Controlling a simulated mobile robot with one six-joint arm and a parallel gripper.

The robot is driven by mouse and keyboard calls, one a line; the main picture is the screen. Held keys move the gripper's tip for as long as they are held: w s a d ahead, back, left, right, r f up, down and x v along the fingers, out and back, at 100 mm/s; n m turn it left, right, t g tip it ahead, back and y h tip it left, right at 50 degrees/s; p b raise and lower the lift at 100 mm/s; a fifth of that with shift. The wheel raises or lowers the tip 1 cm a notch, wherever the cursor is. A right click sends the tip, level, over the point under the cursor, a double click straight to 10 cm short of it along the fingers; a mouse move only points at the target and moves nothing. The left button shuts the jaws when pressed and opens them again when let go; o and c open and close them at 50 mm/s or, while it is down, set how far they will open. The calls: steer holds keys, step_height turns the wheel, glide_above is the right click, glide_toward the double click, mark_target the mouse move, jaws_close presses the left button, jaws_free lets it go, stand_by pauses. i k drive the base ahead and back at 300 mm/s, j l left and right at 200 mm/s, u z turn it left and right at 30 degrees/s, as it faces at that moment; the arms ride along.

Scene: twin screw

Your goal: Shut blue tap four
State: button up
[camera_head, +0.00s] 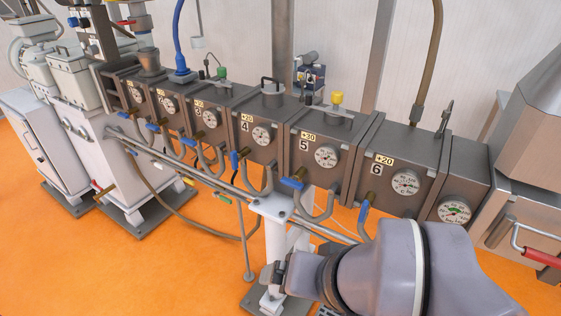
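The box marked 4 (254,130) stands in the row of grey barrel sections, with a round gauge on its front. Blue tap four (234,161) is at its lower left, beside a brass fitting and a curved grey pipe. Its blue handle points roughly up and down. My gripper (272,275) is at the bottom centre, below and to the right of tap four and well apart from it. It is seen from behind and the side, and its fingers are not clear. I see nothing held in it.
Blue tap five (291,183) lies nearly level, and blue tap six (363,213) hangs more upright. A long grey pipe (225,185) runs in front of the taps to a white post (274,235). The orange floor (120,285) is open at lower left.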

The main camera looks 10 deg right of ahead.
mark_target(234, 157)
steer(key=i+l+u, duration=0.2)
steer(key=i+l, duration=0.25)
steer(key=i+l+u, duration=0.15)
steer(key=i+l, duration=0.25)
steer(key=l, duration=0.2)
